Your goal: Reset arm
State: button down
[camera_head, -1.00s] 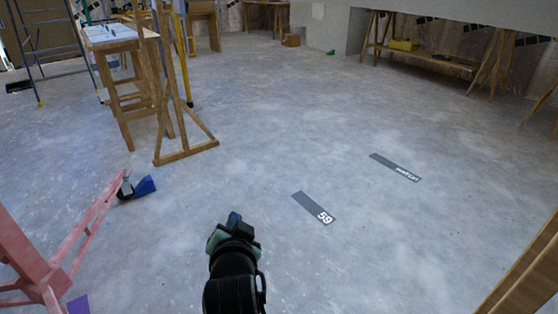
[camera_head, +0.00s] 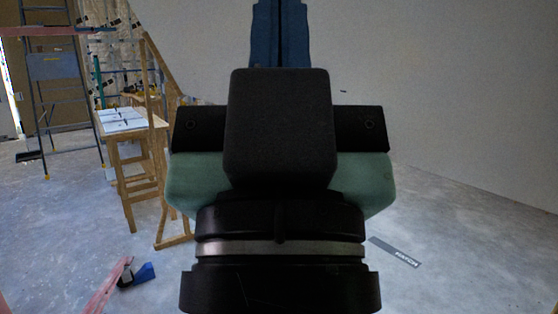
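My gripper (camera_head: 280,30) is raised large in the middle of the head view, pointing up and away. Its two blue fingers lie side by side with only a thin seam between them, and nothing shows held in them. Their tips reach the top edge of the picture. The black block and green body of my gripper hide the middle of the scene. A large pale flat surface (camera_head: 450,90) fills the background behind it and to the right. I cannot tell how far the fingers are from this surface.
A wooden workbench (camera_head: 135,127) and a wooden stand stand at left, with a ladder (camera_head: 57,90) behind. A blue-and-black item (camera_head: 137,273) lies on the floor by a pink frame (camera_head: 105,290). A dark floor label (camera_head: 396,252) lies at right.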

notch_tip(320, 180, up, 30)
jog(key=p, duration=2.8)
